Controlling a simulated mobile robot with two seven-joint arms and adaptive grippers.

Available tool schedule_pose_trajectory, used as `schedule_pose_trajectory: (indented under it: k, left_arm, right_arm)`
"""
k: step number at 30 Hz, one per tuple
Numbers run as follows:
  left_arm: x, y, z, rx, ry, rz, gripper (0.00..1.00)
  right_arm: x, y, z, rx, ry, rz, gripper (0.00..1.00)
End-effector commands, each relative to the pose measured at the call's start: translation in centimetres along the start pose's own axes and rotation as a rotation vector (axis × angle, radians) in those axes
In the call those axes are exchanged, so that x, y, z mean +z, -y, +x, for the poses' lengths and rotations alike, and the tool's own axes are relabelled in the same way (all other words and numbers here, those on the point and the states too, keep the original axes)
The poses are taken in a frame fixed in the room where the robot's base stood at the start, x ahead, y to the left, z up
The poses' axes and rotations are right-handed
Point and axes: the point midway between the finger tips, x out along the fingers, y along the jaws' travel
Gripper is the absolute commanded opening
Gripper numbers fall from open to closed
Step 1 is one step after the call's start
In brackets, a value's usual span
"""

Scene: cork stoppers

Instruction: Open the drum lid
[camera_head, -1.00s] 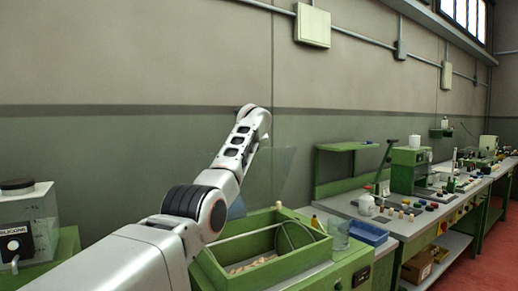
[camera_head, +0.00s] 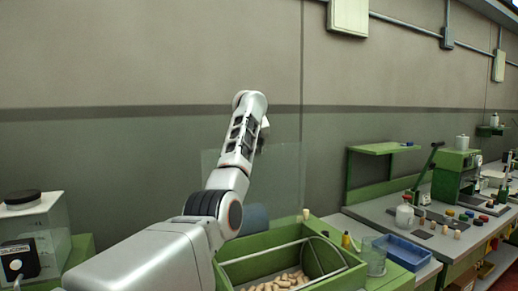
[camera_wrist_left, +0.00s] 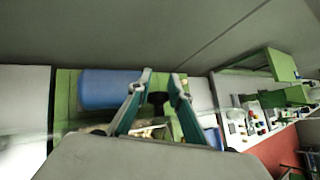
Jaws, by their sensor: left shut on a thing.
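The green drum housing (camera_head: 300,236) stands low in the centre of the head view, with many corks (camera_head: 282,281) inside. A clear panel, seemingly the drum lid (camera_head: 284,172), stands raised behind my left arm, partly hidden by it. My left gripper (camera_wrist_left: 163,84) is shut on a dark knob (camera_wrist_left: 158,98) between its fingertips in the left wrist view. In the head view my forearm hides most of that gripper. The knob's join to the lid is hard to see. My right gripper is not in view.
A blue cylinder (camera_wrist_left: 105,89) lies behind the fingers in the wrist view. A glass beaker (camera_head: 375,256) and a blue tray (camera_head: 408,252) sit right of the drum. A clear tank (camera_head: 45,235) with a black cap stands left.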

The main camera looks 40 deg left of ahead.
Motion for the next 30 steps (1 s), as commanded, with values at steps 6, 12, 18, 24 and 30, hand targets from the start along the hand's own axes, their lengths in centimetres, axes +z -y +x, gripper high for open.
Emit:
schedule_pose_trajectory:
  k: [6, 12, 18, 24, 30]
  left_arm:
    - [-0.89, -1.15, 0.82, 0.024, -0.034, 0.001, 0.0]
    - [-0.92, -1.19, 0.82, 0.025, -0.037, 0.001, 0.0]
    - [-0.92, -1.18, 0.81, 0.025, -0.036, 0.002, 0.22]
    - [-0.92, -1.08, 0.78, 0.023, -0.036, 0.001, 0.38]
    - [-0.81, -0.82, 0.59, 0.017, -0.032, 0.001, 0.38]
  right_arm:
    - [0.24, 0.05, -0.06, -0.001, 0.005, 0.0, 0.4]
    - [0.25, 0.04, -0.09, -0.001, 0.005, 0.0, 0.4]
    - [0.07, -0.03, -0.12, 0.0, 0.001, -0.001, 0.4]
    - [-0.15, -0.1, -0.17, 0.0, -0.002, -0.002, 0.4]
    - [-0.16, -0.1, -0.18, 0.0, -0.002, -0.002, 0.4]
